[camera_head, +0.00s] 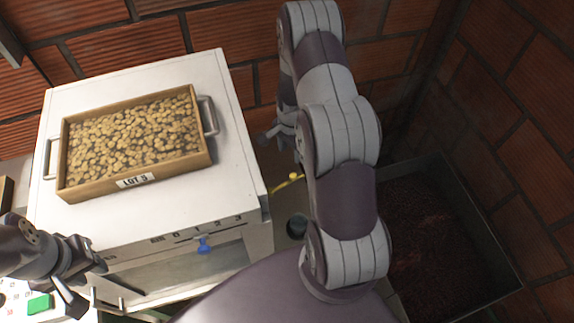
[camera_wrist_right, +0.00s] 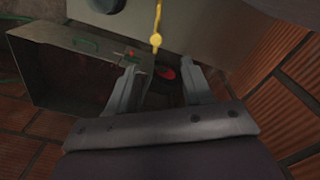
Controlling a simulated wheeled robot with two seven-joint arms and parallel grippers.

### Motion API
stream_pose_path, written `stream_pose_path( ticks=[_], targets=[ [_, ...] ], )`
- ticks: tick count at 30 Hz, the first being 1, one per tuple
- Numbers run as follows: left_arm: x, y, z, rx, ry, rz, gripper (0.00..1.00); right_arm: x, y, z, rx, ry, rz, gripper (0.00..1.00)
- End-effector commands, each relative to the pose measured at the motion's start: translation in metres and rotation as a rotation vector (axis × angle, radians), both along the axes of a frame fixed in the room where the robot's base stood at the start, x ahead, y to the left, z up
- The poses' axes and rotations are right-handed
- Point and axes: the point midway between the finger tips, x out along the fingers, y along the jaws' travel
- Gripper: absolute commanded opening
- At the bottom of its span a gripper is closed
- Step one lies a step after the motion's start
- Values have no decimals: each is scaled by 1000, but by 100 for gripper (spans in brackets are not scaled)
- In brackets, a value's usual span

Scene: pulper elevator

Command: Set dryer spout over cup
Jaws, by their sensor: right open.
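The dryer is likely the white cabinet (camera_head: 222,150). A thin yellow spout with a round knob (camera_head: 292,177) sticks out from its right side. It hangs at the top of the right wrist view (camera_wrist_right: 156,38). A small dark round vessel, perhaps the cup (camera_head: 297,226), stands below the spout, partly hidden by my right arm. The spout does not appear directly over it. My right gripper (camera_head: 274,136) is open and empty beyond the spout; its fingers (camera_wrist_right: 160,92) are spread, with the yellow knob apart from them. My left gripper (camera_head: 88,282) is open at the lower left, away from the spout.
A blue slider (camera_head: 204,245) is on a numbered front scale. A green button (camera_head: 39,304) is lower left. A metal bin (camera_head: 487,250) stands right. Brick walls close off the back and right.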

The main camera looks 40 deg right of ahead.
Motion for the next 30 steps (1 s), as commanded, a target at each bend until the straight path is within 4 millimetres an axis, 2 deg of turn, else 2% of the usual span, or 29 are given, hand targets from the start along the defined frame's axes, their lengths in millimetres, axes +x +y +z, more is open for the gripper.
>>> stream_pose_path(
  ticks=[5, 12, 18, 23, 30],
  targets=[
    [0, 0, 9, 0, -1, 0, 35, -2, 0, -20, 2, 4, -11, 50],
    [1, 0, 27, 0, -1, 0, 35, -3, 0, -77, 2, 4, -9, 50],
    [1, 0, 34, 0, -1, 0, 35, -2, -1, -112, 0, 2, -8, 50],
    [1, 0, 35, 0, -1, 0, 35, -2, -1, -124, 0, 2, -8, 50],
    [1, 0, 35, 0, -1, 0, 35, -1, -1, -125, 1, 1, -8, 50]
  ],
)
